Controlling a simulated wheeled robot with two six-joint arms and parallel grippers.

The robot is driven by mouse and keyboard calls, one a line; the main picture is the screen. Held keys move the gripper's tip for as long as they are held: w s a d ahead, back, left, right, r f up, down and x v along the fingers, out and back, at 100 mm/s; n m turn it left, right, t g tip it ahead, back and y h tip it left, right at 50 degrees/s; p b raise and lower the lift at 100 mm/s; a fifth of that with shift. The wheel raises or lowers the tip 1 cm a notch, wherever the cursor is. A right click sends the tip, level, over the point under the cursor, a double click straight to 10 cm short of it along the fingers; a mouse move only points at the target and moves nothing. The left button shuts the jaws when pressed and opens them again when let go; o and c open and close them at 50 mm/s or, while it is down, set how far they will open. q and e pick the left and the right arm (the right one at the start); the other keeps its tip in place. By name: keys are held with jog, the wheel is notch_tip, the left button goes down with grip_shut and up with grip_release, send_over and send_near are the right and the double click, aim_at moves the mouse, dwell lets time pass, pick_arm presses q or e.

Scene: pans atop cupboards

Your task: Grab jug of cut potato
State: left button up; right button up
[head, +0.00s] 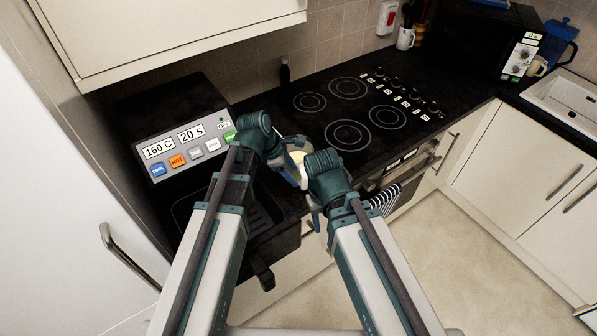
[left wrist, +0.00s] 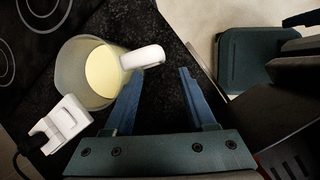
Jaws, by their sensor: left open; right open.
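The jug (left wrist: 68,66) is translucent with a white handle (left wrist: 143,57) and pale yellow contents. It stands on the dark worktop; in the head view only a small pale part of it (head: 298,156) shows between my arms. My left gripper (left wrist: 162,92) is open and empty, its two blue fingers just short of the handle in the left wrist view. In the head view my left gripper (head: 293,163) is partly hidden beside the jug. My right gripper (head: 316,216) is lower, near the counter's front edge, mostly hidden by its own arm.
A white plug (left wrist: 66,124) with a black cord lies near the jug. The hob (head: 347,135) is behind and to the right. A black fryer with a control panel (head: 185,143) stands at the left. A striped towel (head: 384,199) hangs below the counter.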

pick_arm(q)
jog(key=b, duration=0.3)
send_over(304, 191)
jog(key=a, duration=0.2)
notch_tip(304, 191, down, 4)
jog(key=shift+w+f, duration=0.1)
pick_arm(e)
notch_tip(304, 191, down, 4)
jog(key=shift+f, duration=0.1)
pick_arm(q)
jog(key=b+x, duration=0.4)
jog(key=x, duration=0.1)
jog(key=shift+f+b, duration=0.1)
jog(key=shift+b, duration=0.25)
pick_arm(e)
notch_tip(304, 191, down, 5)
jog(key=shift+r, duration=0.2)
pick_arm(q)
grip_shut()
